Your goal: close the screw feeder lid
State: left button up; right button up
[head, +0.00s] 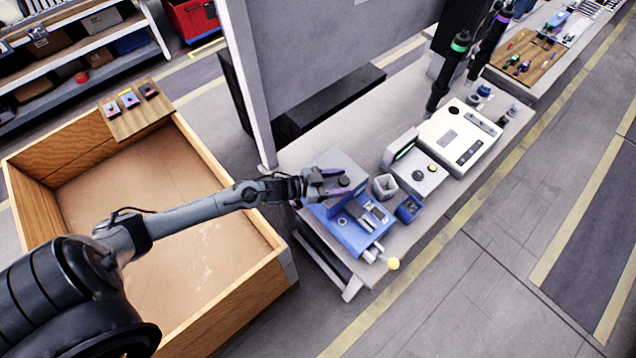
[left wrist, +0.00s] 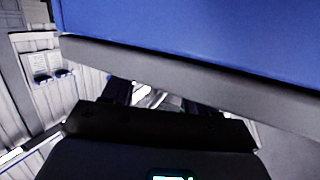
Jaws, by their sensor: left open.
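The blue screw feeder (head: 343,232) sits at the near end of the grey workbench. A grey-blue panel that looks like its lid (head: 338,160) stands raised at the feeder's back, with a dark round knob near it. My left gripper (head: 326,183) is open beside this panel, at the feeder's left side, its fingers pointing right. I cannot tell whether the fingers touch the panel. In the left wrist view, a large blue surface with a grey edge (left wrist: 200,75) fills the top, close to the dark fingers. My right gripper is out of view.
A grey cup (head: 385,187) and a small blue bin (head: 409,208) stand right of the feeder. A white box-shaped unit (head: 459,137) and hanging screwdrivers (head: 450,70) are farther back. A wooden crate (head: 225,285) stands left of the bench, under my left arm.

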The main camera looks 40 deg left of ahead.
pick_arm(q)
jog(key=v, duration=0.7)
jog(key=shift+s+a, duration=0.1)
jog(key=shift+s, duration=0.2)
jog(key=shift+s+a+r, duration=0.25)
jog(key=shift+s+a, duration=0.1)
jog(key=shift+s, duration=0.2)
